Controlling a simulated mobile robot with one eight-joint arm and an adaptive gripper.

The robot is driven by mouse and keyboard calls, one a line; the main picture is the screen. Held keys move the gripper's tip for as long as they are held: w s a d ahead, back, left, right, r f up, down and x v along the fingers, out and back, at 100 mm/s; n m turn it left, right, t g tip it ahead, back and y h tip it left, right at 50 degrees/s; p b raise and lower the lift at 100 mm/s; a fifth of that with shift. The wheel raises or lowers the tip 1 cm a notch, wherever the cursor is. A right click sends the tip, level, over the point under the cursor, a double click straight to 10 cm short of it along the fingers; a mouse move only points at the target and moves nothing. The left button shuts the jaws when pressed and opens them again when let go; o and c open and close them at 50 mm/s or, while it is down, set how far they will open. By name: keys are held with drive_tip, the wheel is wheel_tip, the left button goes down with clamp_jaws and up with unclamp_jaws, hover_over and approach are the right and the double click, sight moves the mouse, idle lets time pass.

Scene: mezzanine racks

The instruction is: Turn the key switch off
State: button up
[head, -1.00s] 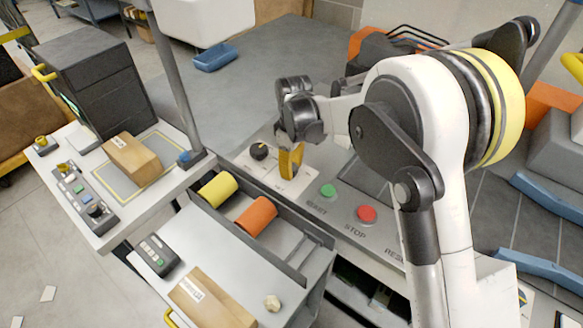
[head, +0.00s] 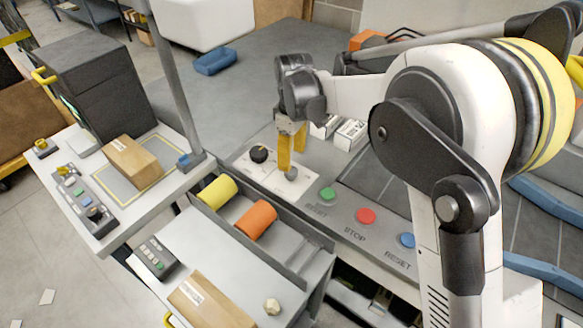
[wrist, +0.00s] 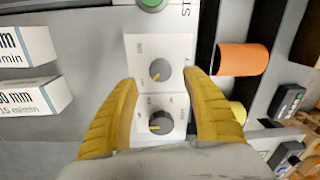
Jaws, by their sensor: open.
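The key switch, a small grey knob (head: 291,174), is on a white plate on the console, left of the green button. My gripper (head: 291,158) is open and empty, pointing down above the plate. In the wrist view its yellow fingers (wrist: 162,77) are on either side of the grey knob, apparently not touching it.
Green (head: 327,194), red (head: 366,216) and blue (head: 406,241) buttons line the console to the right. White boxes (head: 350,134) stand behind the plate. Yellow (head: 216,190) and orange (head: 256,219) rollers lie in a tray in front. A post (head: 175,80) rises at left.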

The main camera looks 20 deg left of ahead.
sight(292, 169)
wheel_tip(292, 169, up, 6)
drive_tip(key=shift+w, duration=0.15)
idle(0.4)
